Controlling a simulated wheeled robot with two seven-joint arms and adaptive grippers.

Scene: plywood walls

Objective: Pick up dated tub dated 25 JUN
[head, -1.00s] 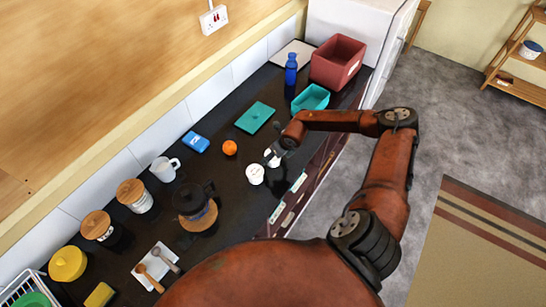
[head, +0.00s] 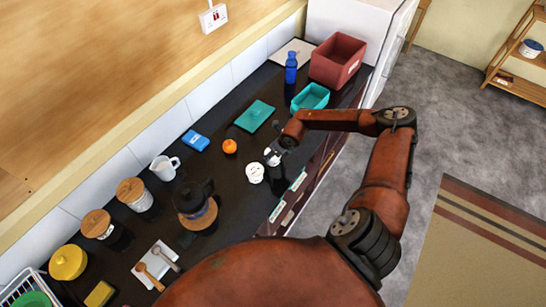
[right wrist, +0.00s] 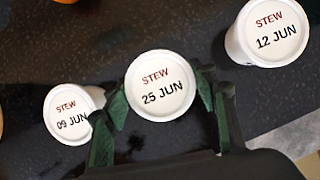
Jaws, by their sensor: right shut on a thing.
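The white tub marked STEW 25 JUN (right wrist: 162,92) is in the middle of the right wrist view, its lid facing the camera. My right gripper (right wrist: 160,104) is shut on it, with a green-padded finger on each side. In the head view this gripper (head: 275,152) is over the counter at a white tub (head: 271,157); the dates cannot be read there. Whether the held tub is clear of the counter cannot be told. My left gripper is not in view.
In the right wrist view, a STEW 09 JUN tub (right wrist: 68,115) stands close at left and a STEW 12 JUN tub (right wrist: 268,36) at upper right. An orange (head: 229,146), teal lid (head: 256,115), teal bin (head: 311,97) and blue bottle (head: 291,68) are on the dark counter.

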